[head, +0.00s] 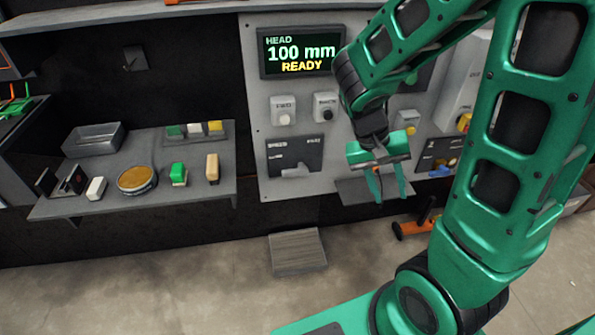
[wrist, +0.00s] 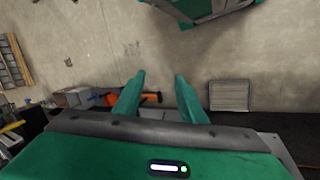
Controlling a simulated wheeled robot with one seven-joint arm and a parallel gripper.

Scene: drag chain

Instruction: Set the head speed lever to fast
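The grey control panel (head: 263,105) stands upright in the head view. A light grey lever handle (head: 295,172) sits on a black plate (head: 285,150) at its lower left. The plate's small lettering is too blurred to read, so I cannot tell the lever's setting. My gripper (head: 390,190) is to the right of that plate, apart from the lever, and points downward. In the wrist view its two green fingers (wrist: 160,82) are spread with nothing between them. The lever does not show in the wrist view.
A display (head: 300,52) reads "HEAD 100 mm READY". Two knobs (head: 284,118) (head: 326,112) sit above the lever plate. A second black plate with a blue part (head: 438,168) is right of my gripper. A shelf (head: 110,200) with small items stands left. A grey block (head: 298,250) lies on the floor.

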